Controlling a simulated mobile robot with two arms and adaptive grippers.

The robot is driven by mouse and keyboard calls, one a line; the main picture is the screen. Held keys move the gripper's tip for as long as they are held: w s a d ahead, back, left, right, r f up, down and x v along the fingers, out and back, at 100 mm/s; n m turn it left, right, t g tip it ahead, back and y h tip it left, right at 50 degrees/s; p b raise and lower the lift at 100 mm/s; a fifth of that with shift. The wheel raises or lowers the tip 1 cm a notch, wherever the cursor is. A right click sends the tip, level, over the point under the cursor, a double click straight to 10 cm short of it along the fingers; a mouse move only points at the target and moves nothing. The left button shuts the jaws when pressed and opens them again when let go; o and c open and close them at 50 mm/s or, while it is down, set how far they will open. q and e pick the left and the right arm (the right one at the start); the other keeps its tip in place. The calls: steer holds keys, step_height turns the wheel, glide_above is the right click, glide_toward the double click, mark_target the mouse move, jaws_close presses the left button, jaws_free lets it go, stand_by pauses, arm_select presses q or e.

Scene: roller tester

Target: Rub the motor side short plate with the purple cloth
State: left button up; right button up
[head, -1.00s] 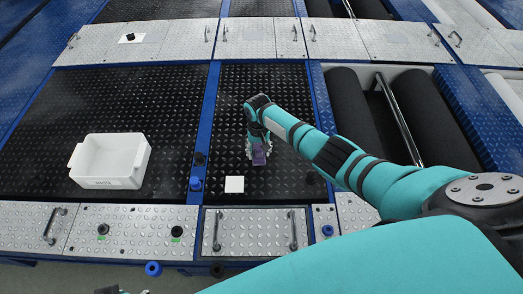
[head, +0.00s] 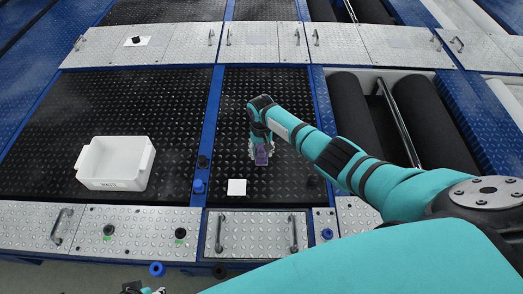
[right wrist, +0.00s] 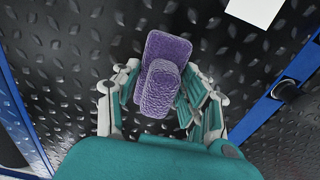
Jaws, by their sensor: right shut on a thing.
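The purple cloth (head: 262,158) is a folded pad over the narrow black checkered plate (head: 265,90) between blue rails. A small silver plate (head: 256,232) with two handles lies in front of it; I cannot tell which one is the motor side short plate. My right gripper (head: 259,147) is shut on the cloth and points down at the black plate. In the right wrist view the cloth (right wrist: 160,82) sits between the fingers; whether it touches the plate is unclear. A bit of my left gripper (head: 142,289) shows at the bottom edge, mostly cut off.
A white bin (head: 116,163) stands on the wide black plate at left. A white square (head: 237,187) lies close in front of the cloth. Black rollers (head: 440,120) and a metal bar lie to the right.

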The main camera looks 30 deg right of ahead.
mark_target(261, 147)
step_height(261, 147, up, 2)
steer(key=shift+r+p, duration=0.15)
steer(key=shift+p, duration=0.95)
steer(key=shift+r+p, duration=0.75)
arm_select(q)
steer(key=s+f, duration=0.3)
steer(key=f, duration=0.9)
steer(key=shift+s+a+f+g, duration=0.15)
steer(key=shift+s+f+g, duration=0.05)
steer(key=shift+f+g, duration=0.2)
